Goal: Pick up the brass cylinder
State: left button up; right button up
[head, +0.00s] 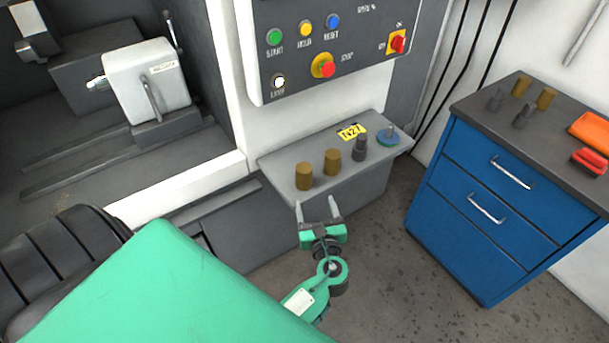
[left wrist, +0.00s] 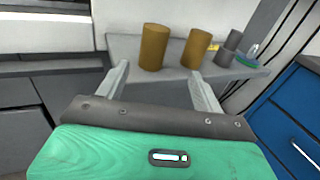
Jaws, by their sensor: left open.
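Two brass cylinders stand upright on a grey shelf (head: 283,165) below the control panel. The left brass cylinder (head: 304,176) and the right brass cylinder (head: 332,162) are a short gap apart. In the left wrist view the left cylinder (left wrist: 154,47) is ahead of and between the fingers, and the right cylinder (left wrist: 196,48) is beyond the right finger. My left gripper (head: 317,207) is open and empty at the shelf's front edge, touching neither cylinder. My right gripper does not show.
A dark grey stepped part (head: 360,148) and a blue-green disc with a pin (head: 388,138) stand farther right on the shelf, near a yellow label (head: 351,132). A blue drawer cabinet (head: 500,190) at right holds more cylinders and orange items. Floor between is clear.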

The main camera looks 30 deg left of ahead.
aim_at(303, 164)
pick_arm(q)
jog(key=shift+y, duration=0.4)
jog(key=w+a, duration=0.2)
jog(key=w+a+r+p, duration=0.1)
jog(key=a, duration=0.1)
jog(key=w+a+r+p, duration=0.1)
jog(key=w+a, duration=0.1)
jog(key=shift+w+a+r, duration=0.15)
jog(key=shift+w, duration=0.15)
jog(key=shift+w+a+p, duration=0.3)
jog(key=shift+a, duration=0.15)
jog(key=p+x, duration=0.1)
jog(key=x, duration=0.2)
jog(key=shift+w+a, duration=0.2)
jog(key=shift+a, duration=0.1)
jog(key=shift+w+a+p, duration=0.2)
jog(key=shift+a+p, duration=0.05)
jog(key=shift+p, duration=0.05)
jog(key=shift+w, duration=0.1)
jog(key=c, duration=1.4)
grip_shut()
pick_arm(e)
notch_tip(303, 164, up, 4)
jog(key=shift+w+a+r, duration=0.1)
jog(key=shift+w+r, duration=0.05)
